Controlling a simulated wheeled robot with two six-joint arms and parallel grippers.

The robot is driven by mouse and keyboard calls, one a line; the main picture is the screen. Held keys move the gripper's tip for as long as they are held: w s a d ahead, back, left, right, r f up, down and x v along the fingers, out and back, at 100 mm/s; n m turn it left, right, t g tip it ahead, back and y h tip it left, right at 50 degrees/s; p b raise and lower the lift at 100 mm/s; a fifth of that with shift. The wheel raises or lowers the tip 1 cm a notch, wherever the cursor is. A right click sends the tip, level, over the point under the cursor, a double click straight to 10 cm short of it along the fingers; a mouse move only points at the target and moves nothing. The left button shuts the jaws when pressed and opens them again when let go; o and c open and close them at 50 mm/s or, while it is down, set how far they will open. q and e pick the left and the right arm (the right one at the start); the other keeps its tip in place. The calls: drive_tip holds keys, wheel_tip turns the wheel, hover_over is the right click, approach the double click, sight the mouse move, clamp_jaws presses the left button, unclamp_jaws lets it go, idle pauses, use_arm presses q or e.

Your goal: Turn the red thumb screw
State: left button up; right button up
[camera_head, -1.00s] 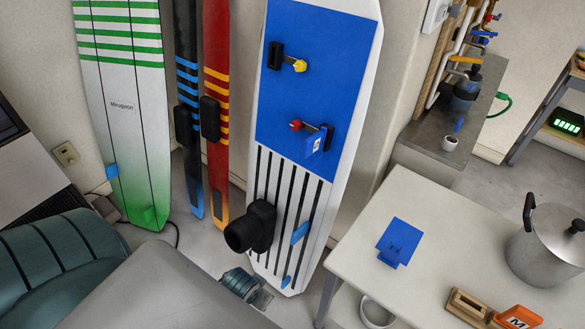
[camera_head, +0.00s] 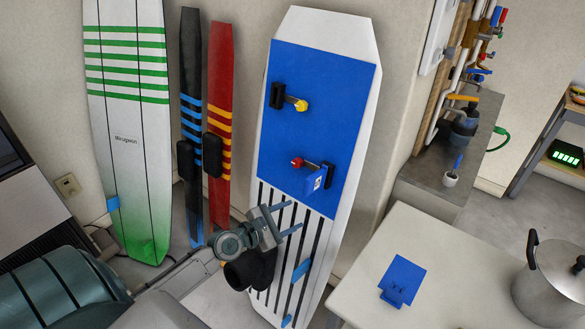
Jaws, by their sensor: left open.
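The red thumb screw (camera_head: 297,162) sits on the lower part of the blue panel (camera_head: 345,100), which is mounted on a tall white board. A black bracket (camera_head: 324,176) with a blue tag (camera_head: 315,181) is just right of the red screw. A yellow knob (camera_head: 301,105) with a black bracket is higher on the panel. My left gripper (camera_head: 295,220) is open and empty, below the red screw and in front of the striped lower part of the board. Its two fingers point right and do not appear to touch the screw. My right gripper does not show.
A green-striped board (camera_head: 127,150) and two narrow skis, black (camera_head: 191,80) and red (camera_head: 221,80), lean on the wall at left. A white table (camera_head: 440,290) at lower right bears a blue piece (camera_head: 403,277) and a metal pot (camera_head: 550,285).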

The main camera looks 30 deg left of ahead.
sight(295, 165)
use_arm(q)
drive_tip(key=w+a+r+n+t+y, duration=0.3)
drive_tip(key=w+a+n+y, duration=0.15)
drive_tip(key=a+n, duration=0.5)
drive_tip(key=shift+h, duration=0.25)
drive_tip(key=w, duration=0.7)
drive_tip(key=w+d, duration=0.1)
drive_tip(key=w, duration=0.2)
drive_tip(key=shift+w+b, duration=0.2)
drive_tip(key=shift+b, duration=0.15)
drive_tip(key=c, duration=1)
